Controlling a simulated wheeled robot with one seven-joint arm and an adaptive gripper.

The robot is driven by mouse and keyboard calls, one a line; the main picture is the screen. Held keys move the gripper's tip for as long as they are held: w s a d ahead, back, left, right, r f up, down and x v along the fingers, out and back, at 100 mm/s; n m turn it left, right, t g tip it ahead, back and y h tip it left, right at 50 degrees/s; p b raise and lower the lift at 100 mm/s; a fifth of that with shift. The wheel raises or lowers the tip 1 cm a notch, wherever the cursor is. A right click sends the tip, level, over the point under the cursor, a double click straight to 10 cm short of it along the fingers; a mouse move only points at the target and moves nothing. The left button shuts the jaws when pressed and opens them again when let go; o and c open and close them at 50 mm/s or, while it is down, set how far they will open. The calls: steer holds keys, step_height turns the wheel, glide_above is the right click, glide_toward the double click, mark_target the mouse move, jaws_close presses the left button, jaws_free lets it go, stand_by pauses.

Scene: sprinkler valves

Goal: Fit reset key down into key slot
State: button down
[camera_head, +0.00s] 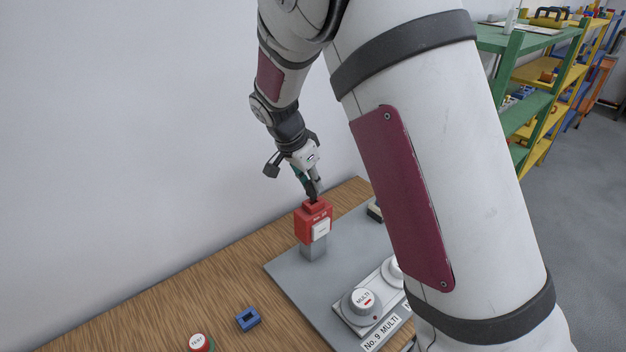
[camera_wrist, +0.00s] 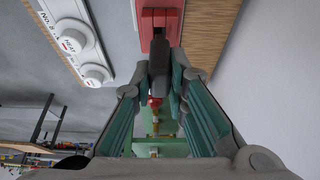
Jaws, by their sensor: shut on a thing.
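A red box (camera_head: 314,222) with a white front plate stands on a short grey post on the grey board. My gripper (camera_head: 313,190) is directly above it, pointing down, with its fingertips at the raised red top. In the wrist view my gripper (camera_wrist: 160,72) is shut on a dark grey piece, which I take as the reset key (camera_wrist: 158,45). The key's far end meets the red box (camera_wrist: 160,17). The key slot itself is hidden behind the key and fingers, so I cannot tell how deep the key sits.
The grey board (camera_head: 285,268) lies on a wooden table (camera_head: 190,295). White knobs (camera_head: 362,301) on a labelled panel are right of the box. A wall is behind.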

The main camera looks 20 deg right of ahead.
steer(key=shift+f, duration=1.2)
steer(key=c, duration=1.5)
jaws_free()
steer(key=shift+p+v, duration=1.2)
steer(key=shift+v, duration=2.8)
